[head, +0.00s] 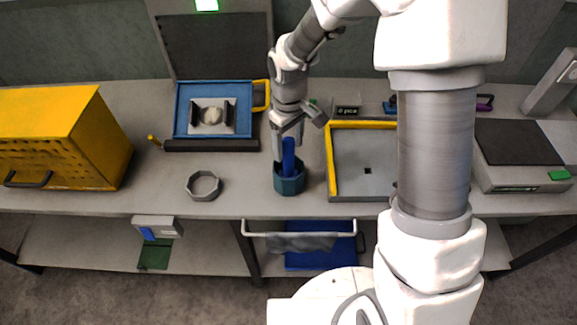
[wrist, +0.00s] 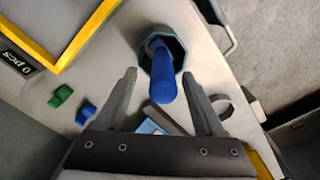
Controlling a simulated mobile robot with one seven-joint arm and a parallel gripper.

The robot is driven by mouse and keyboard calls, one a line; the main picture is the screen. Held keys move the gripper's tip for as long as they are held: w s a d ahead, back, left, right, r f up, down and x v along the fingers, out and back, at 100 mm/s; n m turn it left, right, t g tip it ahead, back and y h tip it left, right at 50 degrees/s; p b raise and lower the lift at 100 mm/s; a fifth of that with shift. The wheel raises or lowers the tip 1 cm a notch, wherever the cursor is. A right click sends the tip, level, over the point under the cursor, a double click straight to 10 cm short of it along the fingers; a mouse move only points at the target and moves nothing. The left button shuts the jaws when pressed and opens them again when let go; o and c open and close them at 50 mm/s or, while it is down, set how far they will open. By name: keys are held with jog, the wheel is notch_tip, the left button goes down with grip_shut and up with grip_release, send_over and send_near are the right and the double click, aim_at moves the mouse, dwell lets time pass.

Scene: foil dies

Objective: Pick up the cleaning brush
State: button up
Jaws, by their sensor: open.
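The cleaning brush shows as a blue upright handle (head: 289,158) standing in a teal octagonal holder (head: 289,184) near the front of the bench. Its lower end is hidden inside the holder. In the wrist view the handle (wrist: 164,82) rises out of the holder (wrist: 147,56) towards the camera. My gripper (head: 288,146) points down over the holder, at the handle's upper part. In the wrist view my gripper (wrist: 160,74) is open, with one finger on each side of the handle and a visible gap to both.
A grey octagonal ring (head: 204,186) lies left of the holder. A yellow-edged tray (head: 362,178) stands close on the right. A blue-framed press (head: 212,110) is behind left, and a yellow perforated box (head: 62,138) at far left. The bench's front edge is near the holder.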

aim_at(288, 157)
notch_tip(288, 157, down, 4)
jog(key=shift+s+f, duration=0.1)
jog(key=shift+s, duration=0.05)
jog(key=shift+c, duration=0.3)
grip_shut()
